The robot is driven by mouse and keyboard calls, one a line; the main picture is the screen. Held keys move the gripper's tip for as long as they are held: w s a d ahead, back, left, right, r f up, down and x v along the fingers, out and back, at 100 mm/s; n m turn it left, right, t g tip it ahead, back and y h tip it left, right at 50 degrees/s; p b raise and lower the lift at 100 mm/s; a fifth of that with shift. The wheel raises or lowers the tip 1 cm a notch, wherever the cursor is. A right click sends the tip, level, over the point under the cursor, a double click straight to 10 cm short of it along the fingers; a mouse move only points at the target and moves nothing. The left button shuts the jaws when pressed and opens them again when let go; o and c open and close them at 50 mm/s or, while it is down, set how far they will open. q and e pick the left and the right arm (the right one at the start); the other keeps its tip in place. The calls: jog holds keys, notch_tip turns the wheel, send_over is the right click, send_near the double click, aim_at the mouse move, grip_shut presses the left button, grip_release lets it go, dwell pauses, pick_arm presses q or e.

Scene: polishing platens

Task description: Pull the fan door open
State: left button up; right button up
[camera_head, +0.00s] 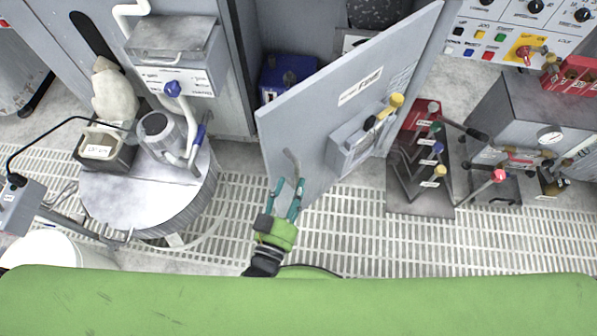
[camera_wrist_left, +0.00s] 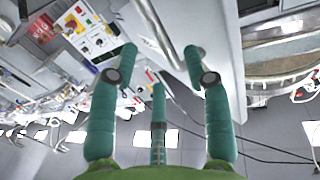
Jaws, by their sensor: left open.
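The fan door (camera_head: 315,130), a grey panel with a "FAN" label, stands swung out from the grey cabinet at the centre of the head view. A small grey bar handle (camera_head: 291,158) is on its lower left part. My left gripper (camera_head: 289,184), green with teal fingers, is just below the handle, in front of the door. Its fingers are spread and hold nothing. In the left wrist view the open fingers (camera_wrist_left: 162,60) have the metal handle bar (camera_wrist_left: 157,28) beyond and between their tips; I cannot tell whether they touch. My right gripper is not in view.
A blue box (camera_head: 289,72) sits inside the open cabinet. A grey drum (camera_head: 150,195) stands at left. At right are a rack of coloured-knob levers (camera_head: 420,165) and a grey machine with a gauge (camera_head: 540,120). The grated floor (camera_head: 350,235) below the door is clear.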

pick_arm(q)
jog(key=v, duration=0.6)
jog(key=shift+s, duration=0.15)
